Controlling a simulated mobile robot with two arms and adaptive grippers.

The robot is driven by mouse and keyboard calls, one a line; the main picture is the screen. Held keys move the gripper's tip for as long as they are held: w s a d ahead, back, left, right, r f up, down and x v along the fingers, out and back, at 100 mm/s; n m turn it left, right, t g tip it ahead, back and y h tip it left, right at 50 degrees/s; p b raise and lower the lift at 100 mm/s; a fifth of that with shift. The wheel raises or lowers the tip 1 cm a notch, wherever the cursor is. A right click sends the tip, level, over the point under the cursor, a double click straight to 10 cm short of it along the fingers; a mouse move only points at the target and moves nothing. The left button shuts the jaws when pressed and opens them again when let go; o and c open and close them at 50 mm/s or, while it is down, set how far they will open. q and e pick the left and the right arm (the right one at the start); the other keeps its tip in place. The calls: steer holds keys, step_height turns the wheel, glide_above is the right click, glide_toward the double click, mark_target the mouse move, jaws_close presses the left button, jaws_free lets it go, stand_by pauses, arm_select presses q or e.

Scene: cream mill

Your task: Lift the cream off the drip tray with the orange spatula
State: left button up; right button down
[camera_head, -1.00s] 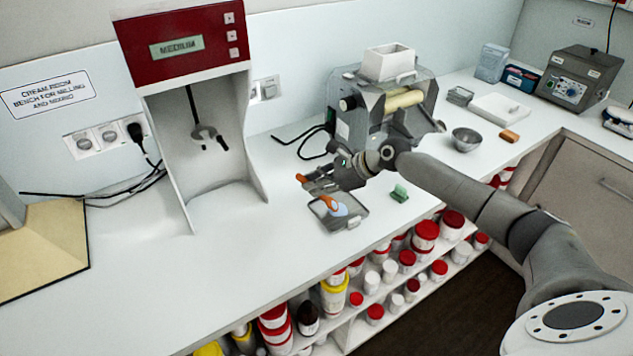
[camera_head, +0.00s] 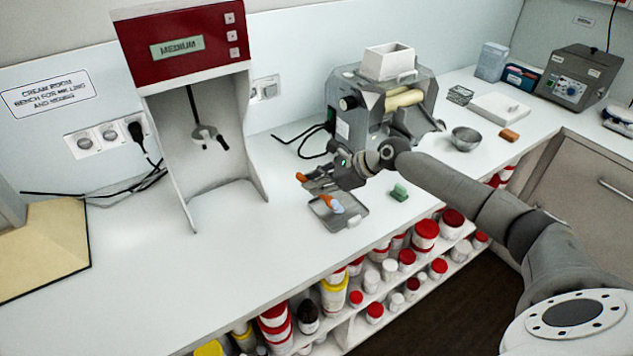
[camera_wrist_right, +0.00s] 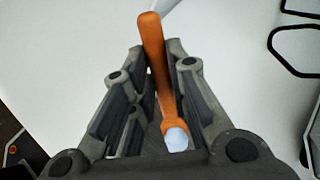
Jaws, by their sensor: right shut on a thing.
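My right gripper (camera_head: 322,181) is shut on the orange spatula (camera_head: 331,202) above the bench front. In the right wrist view the spatula (camera_wrist_right: 156,65) runs between the two fingers (camera_wrist_right: 160,85), one end sticking out past them. A pale bluish-white blob of cream (camera_wrist_right: 176,140) shows at its other end, and also in the head view (camera_head: 338,209). That end is over the grey drip tray (camera_head: 346,221). I cannot tell whether the blob is clear of the tray. My left gripper is not in view.
The roller mill (camera_head: 383,100) stands behind my right gripper. A green block (camera_head: 399,192) lies right of the tray, and a metal bowl (camera_head: 465,138) stands farther right. A red-topped mixer (camera_head: 188,45) stands left. The bench between mixer and tray is clear.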

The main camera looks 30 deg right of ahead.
steer(key=shift+f+p, duration=0.15)
steer(key=shift+p, duration=0.2)
stand_by(1.5)
step_height(320, 180, up, 6)
steer(key=p, duration=0.8)
stand_by(0.3)
stand_by(0.4)
